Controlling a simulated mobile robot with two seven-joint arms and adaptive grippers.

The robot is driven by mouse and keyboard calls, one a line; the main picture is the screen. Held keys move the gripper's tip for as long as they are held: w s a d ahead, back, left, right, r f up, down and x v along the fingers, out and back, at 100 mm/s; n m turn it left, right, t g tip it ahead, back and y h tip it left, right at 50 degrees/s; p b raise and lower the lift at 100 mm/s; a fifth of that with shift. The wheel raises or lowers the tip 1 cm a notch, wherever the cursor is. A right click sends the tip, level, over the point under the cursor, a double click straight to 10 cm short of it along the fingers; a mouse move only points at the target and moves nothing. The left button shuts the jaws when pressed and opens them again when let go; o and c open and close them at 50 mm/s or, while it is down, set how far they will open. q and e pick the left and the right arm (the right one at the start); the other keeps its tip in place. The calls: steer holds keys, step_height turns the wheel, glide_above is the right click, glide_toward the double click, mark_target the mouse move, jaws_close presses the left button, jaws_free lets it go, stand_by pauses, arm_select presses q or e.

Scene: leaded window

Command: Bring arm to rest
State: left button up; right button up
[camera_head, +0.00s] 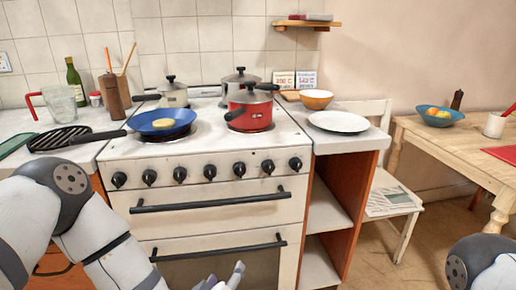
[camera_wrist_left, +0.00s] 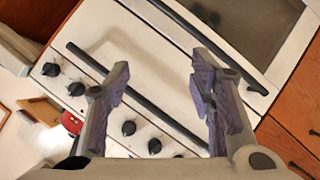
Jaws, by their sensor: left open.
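My left gripper (camera_head: 222,280) is at the bottom of the head view, low in front of the stove's oven doors. Only its fingertips show there. In the left wrist view the left gripper (camera_wrist_left: 160,95) is open, with a wide gap and nothing between its fingers. Behind the fingers are the stove front, its dark handles and its knobs. My left arm (camera_head: 95,235) comes in from the left, bent downward. Part of my right arm (camera_head: 480,265) shows at the lower right corner; its gripper is out of view.
The white stove (camera_head: 215,165) bears a blue pan (camera_head: 180,122) with a yellow piece inside, a red pot (camera_head: 250,110) and other pots. A white plate (camera_head: 339,122) lies on the right counter. A chair (camera_head: 395,195) and a wooden table (camera_head: 440,135) stand further right.

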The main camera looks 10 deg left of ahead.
arm_select(q)
steer(key=s+a+f+m+g+h, duration=0.1)
steer(key=s+f+m+g, duration=0.2)
steer(key=s, duration=0.4)
steer(key=s+f+m+g+h, duration=0.1)
steer(key=s+f+g, duration=0.2)
steer(key=s+f, duration=0.4)
steer(key=s+a+m+g+y+p, duration=0.1)
steer(key=s+a+g, duration=0.3)
steer(key=s, duration=0.9)
steer(key=s+a+m+g+y, duration=0.1)
steer(key=s+a+m+g, duration=0.2)
steer(key=s, duration=1)
steer(key=a+g, duration=0.2)
steer(key=a, duration=0.1)
steer(key=shift+s+p, duration=0.15)
steer(key=shift+p, duration=0.2)
arm_select(e)
steer(key=w+r+t, duration=0.1)
steer(key=w+r, duration=0.1)
steer(key=shift+w+r, duration=0.35)
